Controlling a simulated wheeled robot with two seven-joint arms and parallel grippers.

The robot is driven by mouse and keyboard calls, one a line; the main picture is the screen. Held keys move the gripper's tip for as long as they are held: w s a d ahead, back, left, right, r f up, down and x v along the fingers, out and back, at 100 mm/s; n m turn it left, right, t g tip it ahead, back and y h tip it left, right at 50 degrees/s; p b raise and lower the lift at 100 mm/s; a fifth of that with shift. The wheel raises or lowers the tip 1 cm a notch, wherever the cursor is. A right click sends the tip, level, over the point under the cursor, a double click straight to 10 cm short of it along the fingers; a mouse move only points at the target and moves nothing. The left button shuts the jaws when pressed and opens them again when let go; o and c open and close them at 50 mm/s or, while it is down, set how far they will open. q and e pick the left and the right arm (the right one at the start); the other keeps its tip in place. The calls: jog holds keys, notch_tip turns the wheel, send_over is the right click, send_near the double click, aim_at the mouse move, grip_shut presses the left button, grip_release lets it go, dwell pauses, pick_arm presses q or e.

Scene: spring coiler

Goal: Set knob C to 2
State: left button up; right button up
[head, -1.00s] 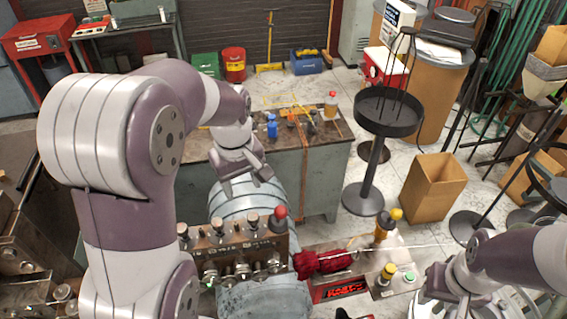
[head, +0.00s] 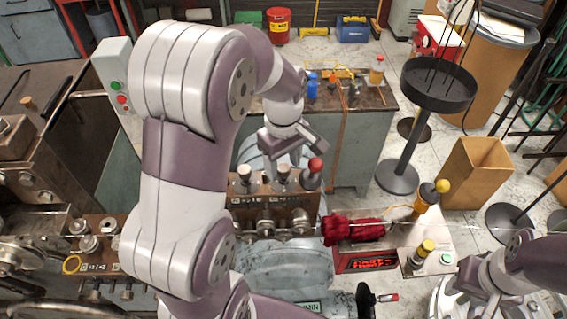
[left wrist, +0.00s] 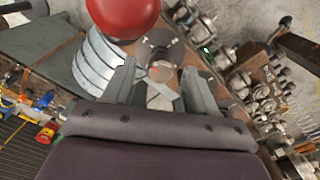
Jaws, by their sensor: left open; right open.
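A dark brown control panel (head: 236,204) carries upright knobs along its top, among them a left knob (head: 243,178), a middle knob (head: 282,178) and a red-topped one (head: 313,170). More metal knobs (head: 298,222) line its front. The labels are too small to read, so I cannot tell which knob is C or its setting. My left gripper (head: 292,152) is open and empty, just behind and above the panel's top knobs. In the left wrist view, a red ball (left wrist: 123,14) sits beyond its open fingers (left wrist: 160,92). My right gripper (head: 472,296) is open at the lower right, partly cut off.
A red rag (head: 355,230) lies right of the panel, beside yellow-topped posts (head: 424,252). A second panel (head: 98,266) with knobs is at left. A workbench (head: 365,125) stands behind. A black stand (head: 438,85) and a cardboard box (head: 474,172) are at right.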

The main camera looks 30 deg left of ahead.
pick_arm(q)
jog(key=shift+s, duration=0.3)
jog(key=shift+w, duration=0.3)
jog(key=c, duration=0.7)
jog(key=shift+f, duration=0.1)
jog(key=c, duration=0.4)
jog(key=shift+o, duration=0.2)
